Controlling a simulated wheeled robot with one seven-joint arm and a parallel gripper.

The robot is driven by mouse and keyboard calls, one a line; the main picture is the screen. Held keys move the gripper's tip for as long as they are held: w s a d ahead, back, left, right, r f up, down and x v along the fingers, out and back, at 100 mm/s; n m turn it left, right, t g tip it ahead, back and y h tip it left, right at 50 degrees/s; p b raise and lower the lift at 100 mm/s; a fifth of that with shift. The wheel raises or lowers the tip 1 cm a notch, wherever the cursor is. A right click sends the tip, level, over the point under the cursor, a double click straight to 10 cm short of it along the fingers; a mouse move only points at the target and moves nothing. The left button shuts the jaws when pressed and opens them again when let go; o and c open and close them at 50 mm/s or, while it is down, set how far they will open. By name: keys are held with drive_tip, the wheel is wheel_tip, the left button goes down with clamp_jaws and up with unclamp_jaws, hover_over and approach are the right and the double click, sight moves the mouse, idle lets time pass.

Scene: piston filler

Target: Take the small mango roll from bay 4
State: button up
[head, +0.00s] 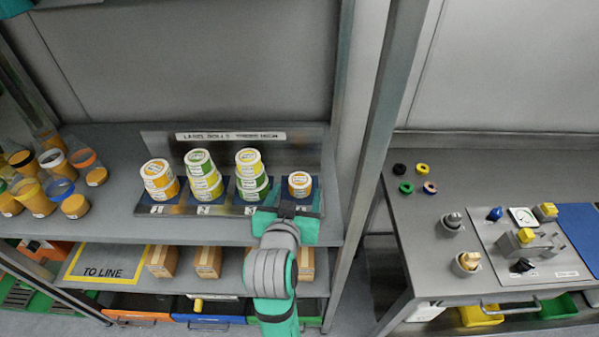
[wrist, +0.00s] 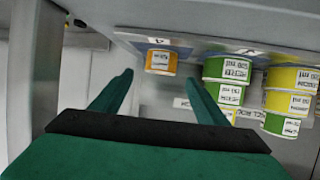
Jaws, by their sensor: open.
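The small mango roll (head: 300,185), white-topped with an orange band, stands alone in bay 4 at the right end of the label-roll rack (head: 225,209). In the wrist view the same roll (wrist: 160,62) appears below the "4" label, beyond and between my fingertips. My gripper (head: 287,210) is at the front of bay 4, with its fingers partly hidden by its body in the head view. In the wrist view my gripper (wrist: 160,79) is open, with nothing between its fingers.
Bays 1 to 3 hold stacked rolls; the green stack (head: 251,176) in bay 3 is nearest. A grey post (head: 385,130) rises right of the rack. Boxes (head: 207,262) stand on the lower shelf. A machine bench (head: 500,190) is at right.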

sight(302, 175)
drive_tip(key=x, duration=0.4)
drive_tip(key=shift+r, duration=0.15)
drive_tip(key=shift+w+f, duration=0.3)
drive_tip(key=shift+w, duration=0.3)
drive_tip(key=shift+x, duration=2.95)
drive_tip(key=c, duration=1.2)
